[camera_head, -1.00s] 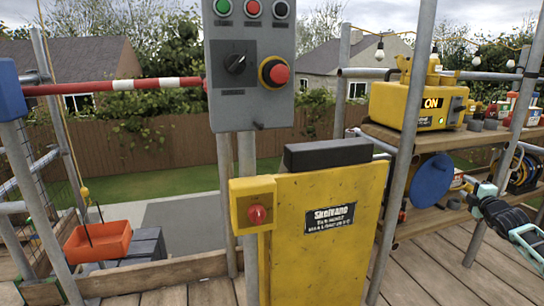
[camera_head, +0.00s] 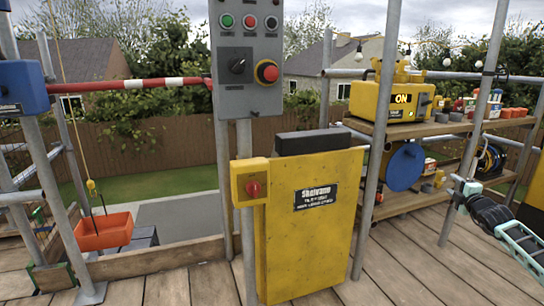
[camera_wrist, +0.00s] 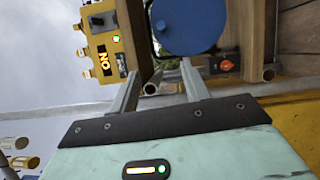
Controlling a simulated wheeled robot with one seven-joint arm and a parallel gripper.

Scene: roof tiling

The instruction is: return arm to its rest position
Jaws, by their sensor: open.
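My arm shows at the right edge of the head view, with teal and dark links. Its outer end, my gripper (camera_head: 460,186), is raised in front of the shelves and apart from them. In the wrist view the two grey fingers of my gripper (camera_wrist: 160,82) stand apart with nothing held between them. The finger details are too small to make out in the head view.
A yellow cabinet (camera_head: 308,235) and grey control panel (camera_head: 246,90) stand centrally. Scaffold poles (camera_head: 378,130) rise nearby. Wooden shelves (camera_head: 452,128) hold a yellow machine (camera_head: 390,99). An orange tub (camera_head: 103,231) hangs at left. The plank floor (camera_head: 430,275) is clear in front.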

